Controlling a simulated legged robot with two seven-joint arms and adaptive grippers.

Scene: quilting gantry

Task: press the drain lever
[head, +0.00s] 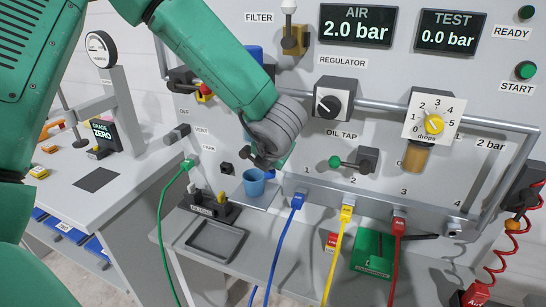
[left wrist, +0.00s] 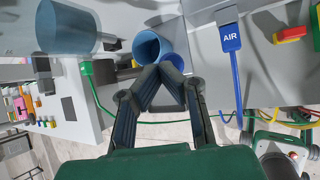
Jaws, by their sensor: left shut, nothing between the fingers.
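I cannot make out the drain lever for certain; the area below the FILTER label (head: 258,17) is largely hidden by my left arm. A blue piece (head: 253,52) shows behind that arm. My left gripper (head: 262,163) is shut and empty, low in front of the panel, just above a blue cup (head: 255,187). In the left wrist view the closed fingertips (left wrist: 164,70) overlap the rim of the blue cup (left wrist: 150,45); I cannot tell whether they touch. A translucent grey-blue cylinder (left wrist: 65,22) is at upper left there.
The oil tap lever with a green knob (head: 336,162) and the regulator knob (head: 329,105) are right of my gripper. Blue (head: 298,203), yellow (head: 346,214) and red (head: 398,226) hose plugs line the panel's lower edge. A grey tray (head: 215,241) lies below left.

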